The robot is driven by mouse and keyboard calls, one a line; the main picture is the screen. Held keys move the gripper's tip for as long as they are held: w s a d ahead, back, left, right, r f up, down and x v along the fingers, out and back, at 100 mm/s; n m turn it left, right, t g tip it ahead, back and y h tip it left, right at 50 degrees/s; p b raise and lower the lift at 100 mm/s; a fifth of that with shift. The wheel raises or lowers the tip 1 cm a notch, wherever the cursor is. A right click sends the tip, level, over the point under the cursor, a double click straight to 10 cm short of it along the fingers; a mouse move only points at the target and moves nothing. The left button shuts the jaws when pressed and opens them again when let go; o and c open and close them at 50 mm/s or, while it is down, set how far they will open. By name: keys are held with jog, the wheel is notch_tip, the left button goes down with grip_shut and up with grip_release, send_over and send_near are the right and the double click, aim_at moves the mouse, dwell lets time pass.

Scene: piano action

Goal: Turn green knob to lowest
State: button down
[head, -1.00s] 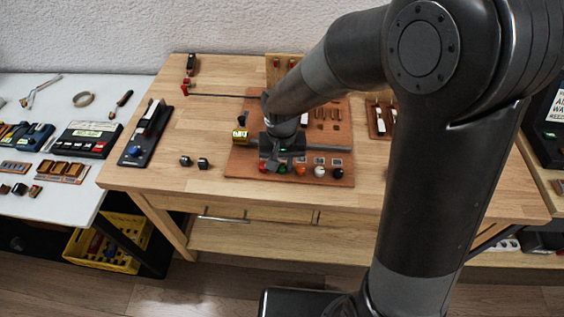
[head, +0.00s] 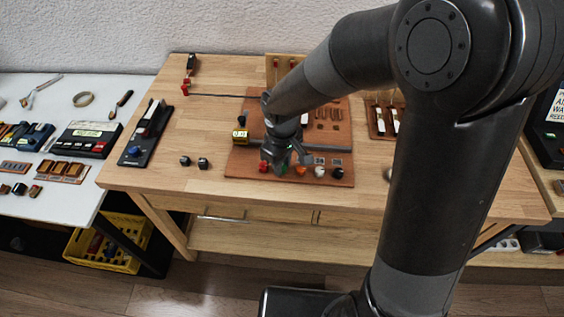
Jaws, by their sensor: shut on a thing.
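The green knob (head: 281,170) is in a row of coloured knobs along the front edge of the brown wooden board (head: 240,165) on the bench. Only a little of it shows below my gripper (head: 283,163). My gripper points down over it, its fingers closed around the knob. The arm hides much of the board's middle and the knob's upper part. The knob's pointing direction is too small to read.
A red knob (head: 263,167) stands just left of the green one, and an orange knob (head: 300,171) just right. White (head: 320,171) and black (head: 338,173) knobs stand farther right. A yellow-ended bar (head: 240,138) crosses the board behind. The bench front (head: 230,187) is clear.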

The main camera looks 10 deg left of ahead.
jog(key=shift+n, duration=0.7)
jog(key=c, duration=1.2)
grip_release()
jog(key=shift+r, duration=0.1)
notch_tip(320, 180, up, 11)
jog(key=shift+f, duration=0.2)
jog(key=s+d+r+m+t, duration=0.2)
jog(key=s+d+r+m, duration=0.3)
jog(key=d, duration=0.5)
jog(key=s+d+r+m+t, duration=0.3)
jog(key=s+d+r+m, duration=0.2)
jog(key=d, duration=0.5)
jog(key=s+m, duration=0.2)
jog(key=s, duration=0.1)
jog(key=shift+s+r+m+t, duration=0.25)
jog(key=shift+r+m+t, duration=0.05)
jog(key=shift+r, duration=0.05)
